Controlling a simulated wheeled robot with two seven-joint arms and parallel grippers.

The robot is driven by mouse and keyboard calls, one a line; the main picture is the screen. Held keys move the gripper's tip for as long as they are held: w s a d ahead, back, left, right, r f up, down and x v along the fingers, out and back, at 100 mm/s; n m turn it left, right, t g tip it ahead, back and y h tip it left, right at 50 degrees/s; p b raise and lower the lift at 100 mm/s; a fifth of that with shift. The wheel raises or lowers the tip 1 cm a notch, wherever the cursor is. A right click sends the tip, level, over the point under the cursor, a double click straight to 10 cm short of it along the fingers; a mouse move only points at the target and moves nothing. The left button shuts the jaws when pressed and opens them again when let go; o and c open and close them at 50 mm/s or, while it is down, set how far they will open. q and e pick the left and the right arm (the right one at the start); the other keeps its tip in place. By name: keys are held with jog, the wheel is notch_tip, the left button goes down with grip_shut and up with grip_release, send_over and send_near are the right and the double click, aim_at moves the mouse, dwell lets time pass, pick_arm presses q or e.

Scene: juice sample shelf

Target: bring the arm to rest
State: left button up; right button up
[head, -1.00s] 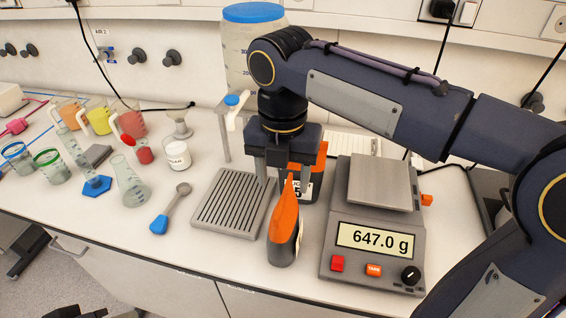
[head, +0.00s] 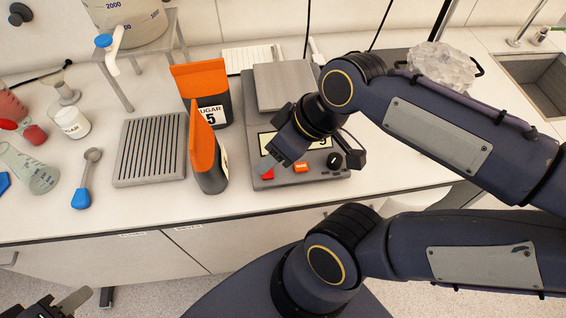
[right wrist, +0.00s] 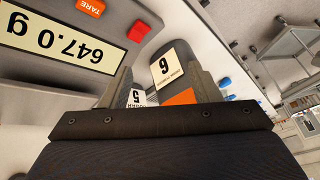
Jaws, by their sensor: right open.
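My right arm reaches in from the right of the head view. Its gripper (head: 290,155) hangs over the front of the scale (head: 285,82) and covers part of the display. In the right wrist view the right gripper (right wrist: 160,82) is open, its two fingers apart, with no object held. My left gripper (head: 62,304) shows only partly at the bottom left corner, cut off by the frame edge, so its jaws cannot be judged. Two dark bags with orange tops stand left of the scale: the sugar bag marked 5 (head: 209,112) and a front bag (head: 210,172), marked 6 in the right wrist view (right wrist: 170,65).
A slotted grey tray (head: 151,150) lies left of the bags. A dispenser on a stand (head: 150,50) is behind. The sink (head: 540,80) is at the far right.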

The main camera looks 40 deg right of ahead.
jog(key=f+m, duration=0.1)
jog(key=m, duration=0.1)
jog(key=s+f+m, duration=0.1)
jog(key=s+m+t, duration=0.1)
jog(key=m, duration=0.1)
jog(key=shift+f+m, duration=0.3)
jog(key=shift+f, duration=0.1)
